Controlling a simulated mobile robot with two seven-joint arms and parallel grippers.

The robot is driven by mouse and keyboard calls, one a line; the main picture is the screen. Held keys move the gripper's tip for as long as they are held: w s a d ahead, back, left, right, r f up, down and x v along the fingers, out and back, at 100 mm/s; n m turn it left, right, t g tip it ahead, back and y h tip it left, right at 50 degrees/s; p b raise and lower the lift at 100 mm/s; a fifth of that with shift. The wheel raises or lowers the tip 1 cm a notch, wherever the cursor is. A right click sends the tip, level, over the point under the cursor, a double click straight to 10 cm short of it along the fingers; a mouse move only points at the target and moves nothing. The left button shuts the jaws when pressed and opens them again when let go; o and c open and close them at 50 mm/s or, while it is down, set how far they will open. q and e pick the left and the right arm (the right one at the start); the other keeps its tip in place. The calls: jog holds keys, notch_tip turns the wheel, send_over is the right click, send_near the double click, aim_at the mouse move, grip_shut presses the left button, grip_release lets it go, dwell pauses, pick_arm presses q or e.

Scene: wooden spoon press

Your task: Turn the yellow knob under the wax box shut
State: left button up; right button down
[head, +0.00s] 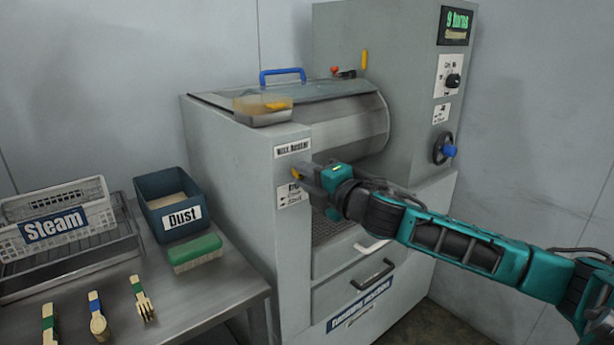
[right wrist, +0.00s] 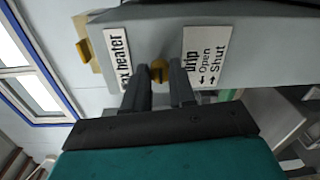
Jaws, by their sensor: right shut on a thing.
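The yellow knob (head: 296,174) is on the front of the grey press, below the wax box (head: 263,116), a small open tray with amber contents. My right gripper (head: 308,175) reaches in from the right and is shut on the knob. In the right wrist view the knob (right wrist: 159,70) shows between the tips of my right gripper's fingers (right wrist: 160,80). It sits between the wax heater label (right wrist: 117,60) and the drip label (right wrist: 206,56), which reads Open and Shut with arrows. The fingers partly hide the knob. My left gripper is not in view.
The press has a drum (head: 350,130), a blue-handled lid (head: 283,75), a drawer handle (head: 376,275) and a blue-knobbed wheel (head: 445,149).

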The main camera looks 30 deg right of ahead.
jog(key=c, duration=0.9)
grip_release()
jog(key=s, duration=0.8)
jog(key=s+d, duration=0.1)
jog(key=s, duration=0.3)
jog(key=shift+s+r+p, duration=0.2)
jog(key=shift+s+p, duration=0.1)
jog(key=shift+s, duration=0.1)
